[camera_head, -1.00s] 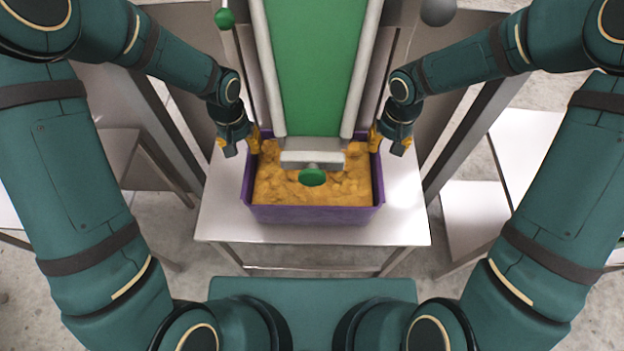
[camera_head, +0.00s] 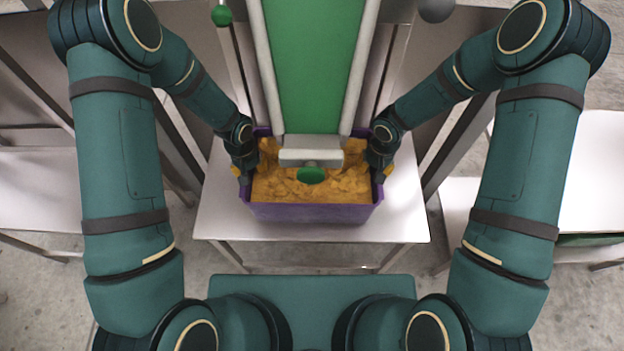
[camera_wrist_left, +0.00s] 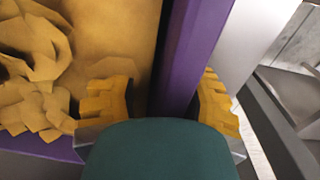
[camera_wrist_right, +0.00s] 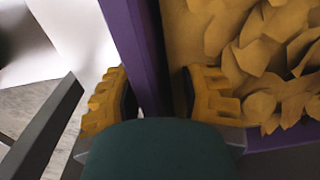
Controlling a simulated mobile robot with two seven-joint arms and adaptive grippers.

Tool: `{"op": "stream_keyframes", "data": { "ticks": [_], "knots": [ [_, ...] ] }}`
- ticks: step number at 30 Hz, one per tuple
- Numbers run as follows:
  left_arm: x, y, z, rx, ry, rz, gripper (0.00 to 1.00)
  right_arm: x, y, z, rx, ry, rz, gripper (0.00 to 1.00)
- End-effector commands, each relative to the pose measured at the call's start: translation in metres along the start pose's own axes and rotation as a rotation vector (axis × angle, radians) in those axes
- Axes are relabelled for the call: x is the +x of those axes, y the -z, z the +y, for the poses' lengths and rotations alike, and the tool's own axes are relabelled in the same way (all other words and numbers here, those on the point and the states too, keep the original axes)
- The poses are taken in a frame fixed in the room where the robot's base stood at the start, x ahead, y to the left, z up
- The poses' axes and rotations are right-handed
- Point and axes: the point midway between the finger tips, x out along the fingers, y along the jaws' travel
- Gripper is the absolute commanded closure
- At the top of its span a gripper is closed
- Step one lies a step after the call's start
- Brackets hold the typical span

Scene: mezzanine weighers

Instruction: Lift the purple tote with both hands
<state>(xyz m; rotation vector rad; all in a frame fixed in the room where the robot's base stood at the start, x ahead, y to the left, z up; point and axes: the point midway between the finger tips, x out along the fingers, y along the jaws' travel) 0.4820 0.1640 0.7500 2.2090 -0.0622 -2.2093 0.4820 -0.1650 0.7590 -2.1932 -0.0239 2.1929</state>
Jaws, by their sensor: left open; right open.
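The purple tote (camera_head: 312,213) stands on a pale table below the green conveyor. It is filled with orange-yellow chip-like pieces (camera_head: 335,188). My left gripper (camera_head: 243,172) is at the tote's left wall. In the left wrist view its yellow fingers (camera_wrist_left: 165,103) are open, one inside and one outside the purple wall (camera_wrist_left: 190,50). My right gripper (camera_head: 383,170) is at the right wall. In the right wrist view its fingers (camera_wrist_right: 158,100) are open and also straddle the wall (camera_wrist_right: 130,40). The far tote wall is mostly hidden by the conveyor end.
The green conveyor (camera_head: 312,65) with grey side rails overhangs the tote's far part; its white end bar (camera_head: 311,157) and a green knob (camera_head: 312,175) sit over the contents. The pale table (camera_head: 225,215) has bare room on both sides and in front. Other pale tables stand left and right.

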Motion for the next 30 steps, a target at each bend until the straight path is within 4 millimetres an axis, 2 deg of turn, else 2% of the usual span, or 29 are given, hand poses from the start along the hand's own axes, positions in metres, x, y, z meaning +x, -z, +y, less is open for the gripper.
{"op": "stream_keyframes", "data": {
  "ticks": [4,14,18,30],
  "knots": [
    [0.0087,-0.0004,-0.0003,0.0,0.0,-0.001,0.63,0.0085,0.0001,-0.0005,-0.002,0.001,0.001,0.63],
    [0.0102,-0.0002,-0.0003,0.0,0.0,0.0,0.63,0.0101,0.0,-0.0002,-0.001,0.001,0.001,0.63],
    [0.0101,-0.0002,-0.0002,0.0,0.0,0.0,1.0,0.01,0.0,-0.0003,-0.001,0.001,0.001,1.0],
    [0.0101,0.0,0.0,0.0,0.0,0.001,1.0,0.01,0.0001,-0.0004,-0.001,0.001,0.001,1.0]
  ]
}}
